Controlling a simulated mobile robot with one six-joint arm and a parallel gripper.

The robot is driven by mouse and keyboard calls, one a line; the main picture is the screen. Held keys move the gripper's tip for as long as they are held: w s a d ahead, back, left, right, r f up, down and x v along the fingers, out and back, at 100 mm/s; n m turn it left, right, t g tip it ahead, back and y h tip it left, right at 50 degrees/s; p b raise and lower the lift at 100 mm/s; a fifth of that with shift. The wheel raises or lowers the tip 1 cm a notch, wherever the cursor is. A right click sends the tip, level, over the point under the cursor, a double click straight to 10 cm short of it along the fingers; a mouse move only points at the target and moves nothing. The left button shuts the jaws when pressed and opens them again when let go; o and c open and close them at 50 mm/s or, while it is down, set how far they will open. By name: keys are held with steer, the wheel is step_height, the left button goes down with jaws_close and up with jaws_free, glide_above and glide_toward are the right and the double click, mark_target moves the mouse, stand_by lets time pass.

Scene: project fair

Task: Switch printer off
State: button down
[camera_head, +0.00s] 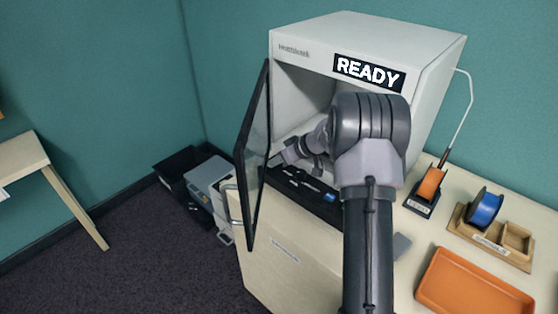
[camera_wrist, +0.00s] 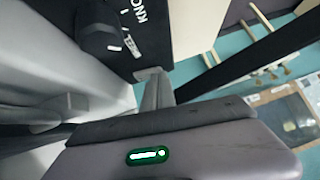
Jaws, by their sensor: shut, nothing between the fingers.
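The printer (camera_head: 440,85) is a large white box on the table. Its sign (camera_head: 368,73) reads READY. Its dark-framed door (camera_head: 254,150) stands open at the left. A black front panel (camera_head: 318,200) runs along the printer's lower front, with small white marks and a blue spot. My gripper (camera_head: 287,156) is shut and empty, in front of the opening and above the panel's left part; my arm hides much of the front. In the wrist view my shut fingers (camera_wrist: 151,76) are close to a black panel (camera_wrist: 155,25) with a dark knob and partly visible white lettering; contact is unclear.
On the table at the right are an orange spool (camera_head: 430,184), a blue spool (camera_head: 485,209) in a wooden holder, and an orange tray (camera_head: 470,285). The open door edge is close to my gripper's left. A grey case (camera_head: 207,174) and a black bin (camera_head: 178,168) stand on the floor.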

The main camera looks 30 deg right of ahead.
steer(key=shift+f, duration=0.1)
steer(key=f+b, duration=0.1)
steer(key=b, duration=0.3)
steer(key=shift+s+a+f, duration=0.1)
steer(key=shift+a+f, duration=0.05)
steer(key=shift+f, duration=0.2)
steer(key=shift+s+a+r+p, duration=0.2)
steer(key=shift+r+p, duration=0.25)
steer(key=shift+r, duration=0.15)
steer(key=shift+w+d, duration=0.1)
steer(key=shift+d, duration=0.1)
steer(key=shift+w+d+r, duration=0.2)
steer(key=shift+w+d, duration=0.2)
steer(key=shift+d, duration=0.25)
